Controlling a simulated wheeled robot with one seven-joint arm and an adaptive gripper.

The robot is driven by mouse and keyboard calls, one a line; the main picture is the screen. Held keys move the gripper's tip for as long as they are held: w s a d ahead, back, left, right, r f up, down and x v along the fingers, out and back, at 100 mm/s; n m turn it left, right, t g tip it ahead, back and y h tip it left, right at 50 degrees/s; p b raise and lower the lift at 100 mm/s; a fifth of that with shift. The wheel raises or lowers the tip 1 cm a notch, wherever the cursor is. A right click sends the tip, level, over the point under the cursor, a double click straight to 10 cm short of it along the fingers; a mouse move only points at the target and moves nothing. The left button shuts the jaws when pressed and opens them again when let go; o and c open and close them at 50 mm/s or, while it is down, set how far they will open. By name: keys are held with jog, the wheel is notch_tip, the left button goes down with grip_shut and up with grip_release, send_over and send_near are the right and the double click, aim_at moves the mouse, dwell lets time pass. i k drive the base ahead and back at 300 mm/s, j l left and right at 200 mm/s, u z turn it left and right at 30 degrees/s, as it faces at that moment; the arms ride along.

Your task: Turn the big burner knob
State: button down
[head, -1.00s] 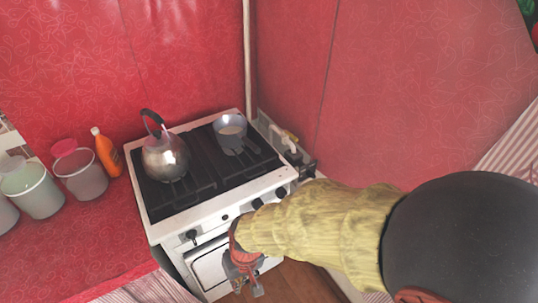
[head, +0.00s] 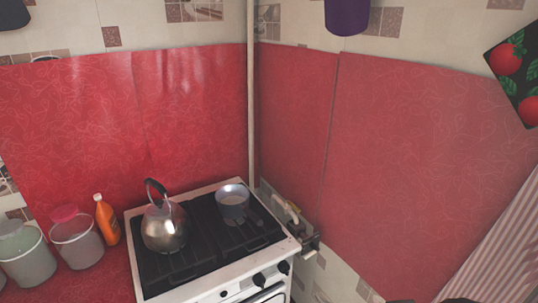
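A white stove (head: 215,280) with a black top stands at the bottom middle of the head view. Its front panel is cut off by the lower picture edge. Two dark burner knobs show on it, one knob (head: 259,280) and a second knob (head: 284,267) near the right corner. A smaller dark spot lies further left on the panel. I cannot tell which knob is the big burner's. My gripper is outside this view, so its place relative to the knobs is hidden.
A metal kettle (head: 164,227) stands on the stove's left side and a small pot (head: 232,203) at the back right. An orange bottle (head: 107,220) and a bucket (head: 78,242) stand on the red counter at left. A red-covered wall (head: 420,170) rises at right.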

aim_at(259, 278)
jog(key=j+z, duration=0.15)
jog(key=j, duration=1.2)
